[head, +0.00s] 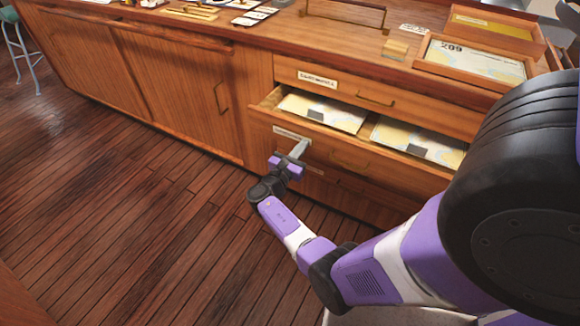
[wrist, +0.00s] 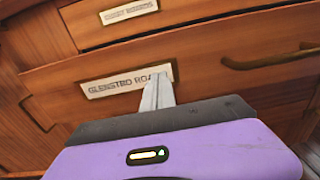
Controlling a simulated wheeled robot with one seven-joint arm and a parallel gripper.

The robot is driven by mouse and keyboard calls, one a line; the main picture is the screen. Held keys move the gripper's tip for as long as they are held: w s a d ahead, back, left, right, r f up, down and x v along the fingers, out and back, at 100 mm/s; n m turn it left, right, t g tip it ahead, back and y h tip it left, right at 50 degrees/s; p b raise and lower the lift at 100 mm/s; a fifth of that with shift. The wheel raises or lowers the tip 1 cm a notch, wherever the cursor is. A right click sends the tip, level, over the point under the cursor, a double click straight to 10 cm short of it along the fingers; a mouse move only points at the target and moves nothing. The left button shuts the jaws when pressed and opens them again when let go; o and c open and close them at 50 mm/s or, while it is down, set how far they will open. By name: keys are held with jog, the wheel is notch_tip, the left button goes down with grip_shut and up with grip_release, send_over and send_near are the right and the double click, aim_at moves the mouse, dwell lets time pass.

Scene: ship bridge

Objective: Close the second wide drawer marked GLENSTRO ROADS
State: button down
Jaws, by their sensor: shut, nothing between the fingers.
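The second wide drawer (head: 400,173) stands partly open, with charts visible inside it. Its white label (head: 291,134) is at the left end of its front. My gripper (head: 299,148) is shut and empty. Its fingertips (wrist: 157,88) are at the drawer front, over the label's right end. I cannot tell whether they touch the wood. The drawer's brass handle (wrist: 270,61) is to the right of the fingers.
The top drawer (head: 355,92) above is shut. More drawer fronts lie below. A cabinet door (head: 185,95) is to the left. On the counter are a wooden chart tray (head: 478,62) and a small wooden block (head: 395,49). The plank floor (head: 130,210) at the left is clear.

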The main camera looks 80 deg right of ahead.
aim_at(326, 116)
jog(key=b+x, duration=0.8)
jog(key=x, duration=0.9)
jog(key=shift+s+d+f, duration=0.2)
jog(key=shift+d, duration=0.1)
jog(key=shift+s+d+b, duration=0.15)
jog(key=shift+d+b, duration=0.35)
jog(key=shift+d, duration=0.05)
jog(key=shift+d+r, duration=0.15)
jog(key=shift+r, duration=0.15)
jog(key=shift+s, duration=0.1)
jog(key=shift+r, duration=0.1)
jog(key=shift+a+p, duration=0.3)
jog(key=shift+a, duration=0.15)
jog(key=p+v, duration=0.1)
jog(key=v, duration=0.3)
jog(key=p+v, duration=0.1)
jog(key=v, duration=0.8)
jog(key=shift+w+a+f+p, duration=0.25)
jog(key=shift+w+a+p, duration=0.05)
jog(key=shift+w+p, duration=0.1)
